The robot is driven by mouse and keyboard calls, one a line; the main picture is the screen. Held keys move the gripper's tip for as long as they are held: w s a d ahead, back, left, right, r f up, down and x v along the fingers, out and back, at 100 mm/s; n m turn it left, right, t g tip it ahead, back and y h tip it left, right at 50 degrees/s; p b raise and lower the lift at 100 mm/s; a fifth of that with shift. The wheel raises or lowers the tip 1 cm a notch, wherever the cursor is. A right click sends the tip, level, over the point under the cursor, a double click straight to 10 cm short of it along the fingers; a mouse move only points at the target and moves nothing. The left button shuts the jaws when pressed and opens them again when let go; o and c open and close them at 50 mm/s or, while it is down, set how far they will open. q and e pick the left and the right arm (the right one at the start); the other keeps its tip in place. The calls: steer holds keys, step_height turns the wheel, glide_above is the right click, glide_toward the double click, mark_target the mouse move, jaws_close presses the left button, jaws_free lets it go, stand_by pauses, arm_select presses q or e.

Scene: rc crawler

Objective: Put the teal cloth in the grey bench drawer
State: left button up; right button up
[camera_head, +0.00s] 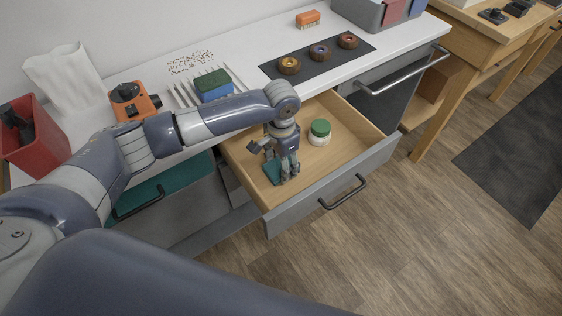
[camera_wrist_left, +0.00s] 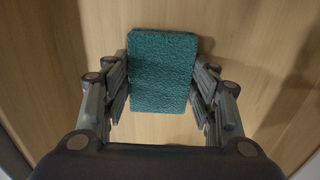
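The teal cloth (camera_head: 272,172) is a small flat rectangle inside the pulled-out grey-fronted drawer (camera_head: 329,187), near its left end. It also shows in the left wrist view (camera_wrist_left: 162,72), against the pale wooden drawer floor. My left gripper (camera_head: 284,174) reaches down into the drawer at the cloth. My right gripper is out of view.
A green-lidded jar (camera_head: 319,132) stands in the drawer. The white worktop above holds a red bin (camera_head: 38,142), an orange device (camera_head: 134,102), a blue-green sponge (camera_head: 214,85) and a dark mat with several round parts (camera_head: 272,69). Floor in front is clear.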

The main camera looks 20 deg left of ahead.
arm_select(q)
steer(key=o, duration=0.4)
steer(key=shift+o, duration=0.2)
steer(key=shift+r, duration=0.15)
step_height(320, 180, up, 12)
steer(key=shift+r, duration=0.1)
stand_by(0.5)
